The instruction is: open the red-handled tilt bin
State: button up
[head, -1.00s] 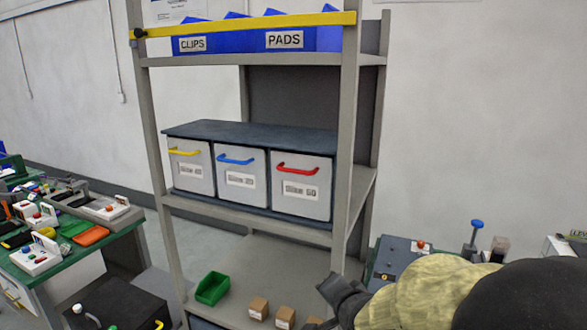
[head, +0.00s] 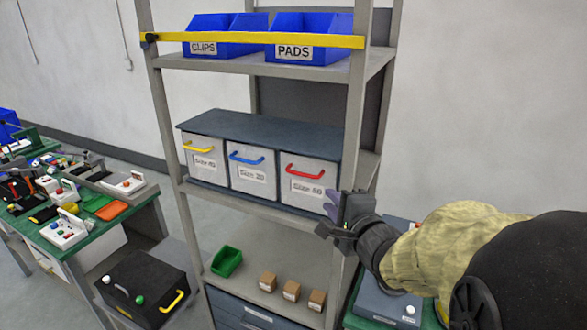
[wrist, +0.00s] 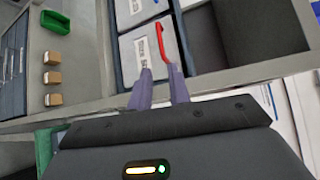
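The red-handled tilt bin (head: 308,189) is the rightmost of three white-fronted bins on the middle shelf. Its front is upright and flush with its neighbours, with a label below the red handle (head: 305,171). My gripper (head: 331,205) is in front of the rack's right post, at the lower right of this bin in the head view. In the wrist view my gripper (wrist: 160,84) is open, with a gap between its two purple fingers. The red handle (wrist: 161,42) shows just beyond the fingertips, in line with the right finger. I see no clear contact.
A yellow-handled bin (head: 200,165) and a blue-handled bin (head: 248,177) stand to the left. The rack's right post (head: 355,120) is close to my gripper. Below are a green tray (head: 227,262) and small brown boxes (head: 291,290). Blue bins (head: 310,40) sit above, behind a yellow bar (head: 250,40).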

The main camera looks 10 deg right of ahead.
aim_at(303, 175)
jog(key=shift+w, duration=0.1)
jog(key=p+x, duration=0.2)
jog(key=x, duration=1.4)
jog(key=shift+w+a+f+p, duration=0.1)
jog(key=shift+w+f+p, duration=0.2)
jog(key=shift+w, duration=0.35)
jog(key=shift+r, duration=0.1)
grip_shut()
